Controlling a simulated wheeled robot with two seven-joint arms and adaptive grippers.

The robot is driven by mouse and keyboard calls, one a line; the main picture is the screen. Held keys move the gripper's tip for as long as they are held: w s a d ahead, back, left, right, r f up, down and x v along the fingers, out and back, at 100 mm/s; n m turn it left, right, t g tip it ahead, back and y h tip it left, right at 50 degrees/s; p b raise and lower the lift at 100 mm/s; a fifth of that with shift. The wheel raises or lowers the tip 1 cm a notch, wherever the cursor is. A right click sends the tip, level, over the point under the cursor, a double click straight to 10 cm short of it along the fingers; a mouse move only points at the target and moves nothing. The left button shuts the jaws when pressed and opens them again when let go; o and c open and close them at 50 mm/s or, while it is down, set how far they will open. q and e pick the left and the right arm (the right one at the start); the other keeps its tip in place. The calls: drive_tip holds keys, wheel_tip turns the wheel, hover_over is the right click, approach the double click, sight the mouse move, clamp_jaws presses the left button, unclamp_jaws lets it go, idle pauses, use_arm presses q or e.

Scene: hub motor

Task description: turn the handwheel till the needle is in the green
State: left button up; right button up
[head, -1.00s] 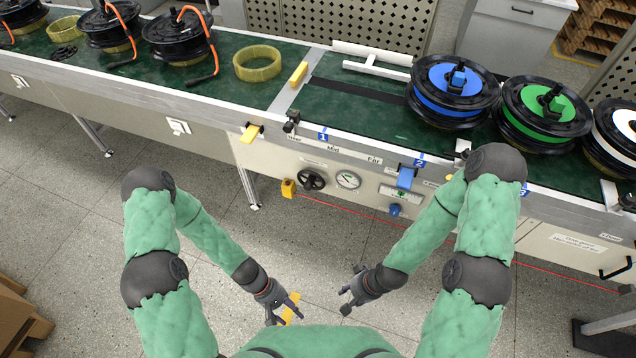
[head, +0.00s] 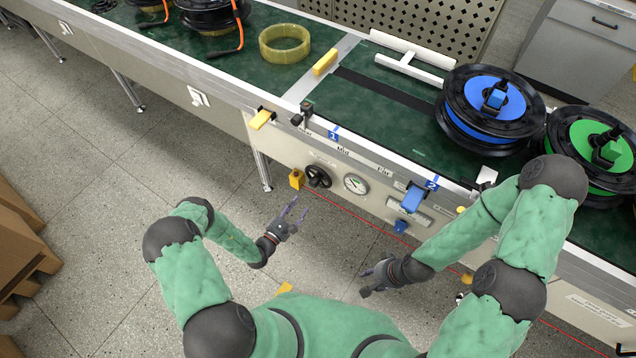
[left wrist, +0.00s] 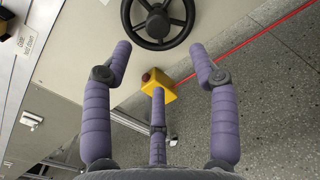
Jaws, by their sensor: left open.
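The black handwheel (head: 317,177) is on the light front panel of the conveyor. It also shows at the top of the left wrist view (left wrist: 158,22), partly cut off by the frame edge. The round gauge (head: 356,184) sits just right of the handwheel; green shows on its face, but its needle is too small to read. My left gripper (head: 292,212) is open and empty, below and a little left of the handwheel, apart from it; its fingers (left wrist: 163,80) point toward the wheel. My right gripper (head: 366,282) hangs empty below the panel; its fingers look spread.
A yellow box with a red button (left wrist: 158,84) is below the handwheel, close to my left fingers. A blue clamp-like part (head: 413,198) is right of the gauge. Reels, including a blue one (head: 470,120), stand on the belt.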

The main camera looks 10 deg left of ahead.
sight(312, 185)
use_arm(q)
drive_tip(key=b+x, duration=0.3)
drive_tip(key=x, duration=0.7)
drive_tip(key=shift+w, duration=0.35)
drive_tip(key=shift+c, duration=0.3)
drive_tip(key=c, duration=1.1)
